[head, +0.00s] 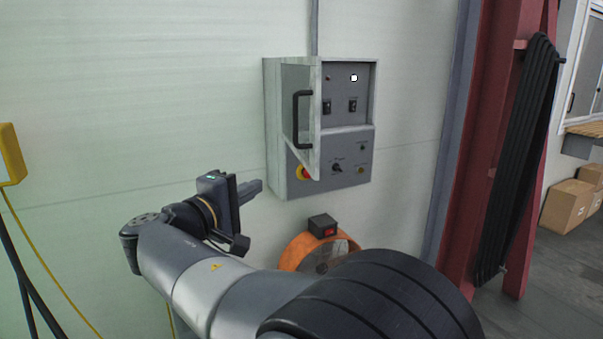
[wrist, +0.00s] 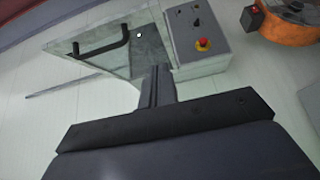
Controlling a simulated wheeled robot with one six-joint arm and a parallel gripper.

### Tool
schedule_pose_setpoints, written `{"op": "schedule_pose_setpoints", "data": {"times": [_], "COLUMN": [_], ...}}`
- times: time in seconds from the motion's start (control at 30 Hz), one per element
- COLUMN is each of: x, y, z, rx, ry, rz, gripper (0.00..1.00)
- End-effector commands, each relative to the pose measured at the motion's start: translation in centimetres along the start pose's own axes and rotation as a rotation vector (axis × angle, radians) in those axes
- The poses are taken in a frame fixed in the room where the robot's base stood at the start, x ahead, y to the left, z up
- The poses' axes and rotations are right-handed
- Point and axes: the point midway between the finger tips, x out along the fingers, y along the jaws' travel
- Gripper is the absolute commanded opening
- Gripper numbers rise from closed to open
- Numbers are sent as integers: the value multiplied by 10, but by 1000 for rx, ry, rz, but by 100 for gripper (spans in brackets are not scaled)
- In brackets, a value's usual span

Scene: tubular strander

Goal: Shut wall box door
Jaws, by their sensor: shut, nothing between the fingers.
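The grey wall box (head: 330,158) hangs on the pale wall. Its door (head: 315,160) stands open, hinged at the left and swung out toward me, with a black handle (head: 297,120) on it. Inside the opening are switches and a white lit spot. My gripper (head: 258,186) is shut and empty, below and left of the door, apart from it in the head view. In the wrist view the gripper (wrist: 157,88) points toward the box, with the door (wrist: 90,58) and its handle (wrist: 100,46) at upper left and the lower panel (wrist: 198,40) at upper right.
An orange round machine (head: 318,252) with a small black box on top stands below the wall box. A red column (head: 492,130) with black cables (head: 515,160) is to the right. A yellow box (head: 11,155) is at the left edge. Cardboard boxes (head: 567,207) lie far right.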

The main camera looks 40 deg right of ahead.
Motion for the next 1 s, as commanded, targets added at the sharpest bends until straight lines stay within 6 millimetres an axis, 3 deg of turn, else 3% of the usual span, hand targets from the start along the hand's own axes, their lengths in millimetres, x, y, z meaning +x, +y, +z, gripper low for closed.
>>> {"op": "schedule_pose_setpoints", "data": {"times": [0.17,0.6,0.8,1.0], "x": [21,103,119,125], "y": [1,1,1,-1], "z": [2,4,23,29], "rx": [-2,-2,-2,0], "ry": [-5,-6,-3,-1], "rz": [-2,-4,-3,-4], "gripper": [0,0,0,0]}}
